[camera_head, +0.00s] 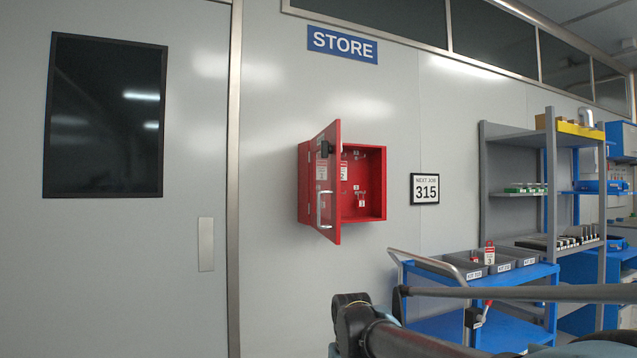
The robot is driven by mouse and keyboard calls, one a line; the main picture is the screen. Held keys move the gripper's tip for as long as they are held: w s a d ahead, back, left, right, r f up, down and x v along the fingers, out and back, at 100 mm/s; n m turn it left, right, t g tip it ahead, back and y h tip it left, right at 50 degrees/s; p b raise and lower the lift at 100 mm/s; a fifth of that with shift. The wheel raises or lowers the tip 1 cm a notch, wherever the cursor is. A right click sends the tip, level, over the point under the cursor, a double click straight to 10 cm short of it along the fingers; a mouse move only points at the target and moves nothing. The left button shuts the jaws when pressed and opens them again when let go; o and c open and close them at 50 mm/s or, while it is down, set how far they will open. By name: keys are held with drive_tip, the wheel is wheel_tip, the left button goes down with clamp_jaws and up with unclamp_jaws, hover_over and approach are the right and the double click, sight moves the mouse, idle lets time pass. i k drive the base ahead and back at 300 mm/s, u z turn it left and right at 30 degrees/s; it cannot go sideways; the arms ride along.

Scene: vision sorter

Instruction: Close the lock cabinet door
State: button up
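The red lock cabinet (371,149) is mounted on the grey wall, near the middle of the view. Its red door (330,205) stands open, swung out toward me from its left side. The door carries a silver handle (320,210), a black latch piece near the top and a white label. Inside the cabinet, a red and white tag (361,199) hangs low and another white label shows behind the door edge. Dark parts of my arm cross the bottom of the view, below and right of the cabinet and apart from it. I cannot make out my gripper.
A blue cart (510,275) with grey bins and a silver push handle stands right of the cabinet. A grey shelf rack (546,190) stands behind it. A grey door (120,260) is at left. The wall directly around the cabinet is clear.

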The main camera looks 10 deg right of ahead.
sight(329, 229)
drive_tip(key=k, duration=1)
drive_tip(key=u, duration=1)
drive_tip(key=i, duration=0.55)
drive_tip(key=z, duration=0.05)
